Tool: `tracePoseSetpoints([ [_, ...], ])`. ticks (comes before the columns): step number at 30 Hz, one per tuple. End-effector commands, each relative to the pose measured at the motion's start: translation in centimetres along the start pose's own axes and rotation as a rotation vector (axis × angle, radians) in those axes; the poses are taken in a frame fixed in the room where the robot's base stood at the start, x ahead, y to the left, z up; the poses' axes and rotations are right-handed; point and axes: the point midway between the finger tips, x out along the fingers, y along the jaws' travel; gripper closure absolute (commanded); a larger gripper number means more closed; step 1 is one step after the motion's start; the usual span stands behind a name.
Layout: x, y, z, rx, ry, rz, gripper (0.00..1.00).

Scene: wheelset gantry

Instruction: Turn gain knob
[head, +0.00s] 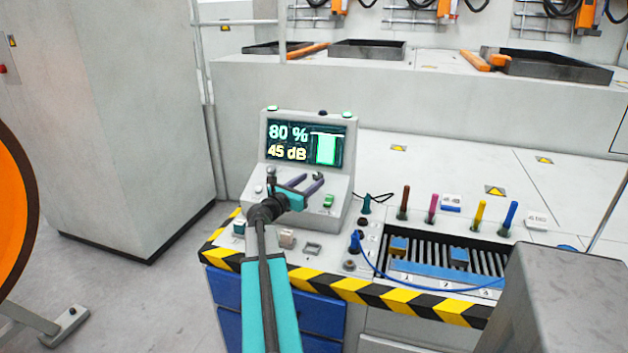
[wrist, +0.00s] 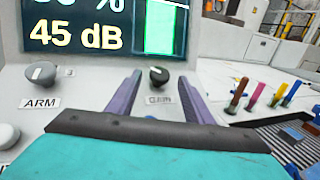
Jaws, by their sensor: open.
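The gain knob (wrist: 159,76) is a small black round knob on the sloped face of a grey console (head: 337,206). Its label below is partly legible. My gripper (wrist: 160,80) is open, with its two purple fingers on either side of the knob in the wrist view, apparently empty. I cannot tell whether the fingers touch it. In the head view my gripper (head: 312,181) is over the console face, and the gain knob cannot be made out there. The console screen (head: 304,143) reads 80 % and 45 dB, with a green bar.
A grey knob labelled ARM (wrist: 41,74) sits left of the gain knob. A green switch (head: 328,200) is on the console's right. A rack with blue blocks (head: 431,268) and several coloured handles stand to the right. A grey cabinet (head: 140,120) is at left.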

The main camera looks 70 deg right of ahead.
Motion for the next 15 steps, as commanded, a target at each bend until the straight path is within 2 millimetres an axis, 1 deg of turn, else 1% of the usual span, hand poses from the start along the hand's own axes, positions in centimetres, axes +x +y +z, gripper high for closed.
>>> tracePoseSetpoints([
  [1,0.8,0.0,0.0,0.0,0.0,-0.002,0.53],
  [6,2.3,0.0,0.0,0.0,0.0,-0.002,0.53],
  [10,3.0,0.0,0.0,0.0,0.0,-0.001,0.53],
  [15,3.4,-0.1,0.0,0.0,0.0,-0.002,0.53],
])
